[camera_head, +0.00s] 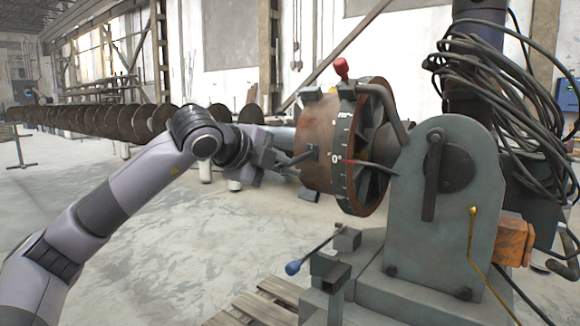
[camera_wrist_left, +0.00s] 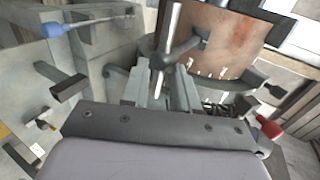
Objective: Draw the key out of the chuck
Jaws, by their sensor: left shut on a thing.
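The chuck (camera_head: 318,143) is a rusty brown drum with square jaws, beside a dial marked 0°. In the left wrist view the chuck (camera_wrist_left: 225,40) fills the top right. The key (camera_wrist_left: 185,49) is a grey T-shape with a pale crossbar; its shank runs right into a dark square socket on the chuck's side. In the head view the key (camera_head: 303,157) shows as a short dark rod at the chuck. My left gripper (camera_head: 281,163) is shut on the key near its crossbar hub; its fingers (camera_wrist_left: 161,85) partly hide it. My right gripper is not in view.
The grey positioner housing (camera_head: 447,195) stands right of the chuck. A blue-knobbed lever (camera_head: 293,267) sticks out below, and a red-knobbed one (camera_head: 341,68) above. A long auger (camera_head: 150,119) extends left behind my arm. Open floor (camera_head: 150,250) lies at front left.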

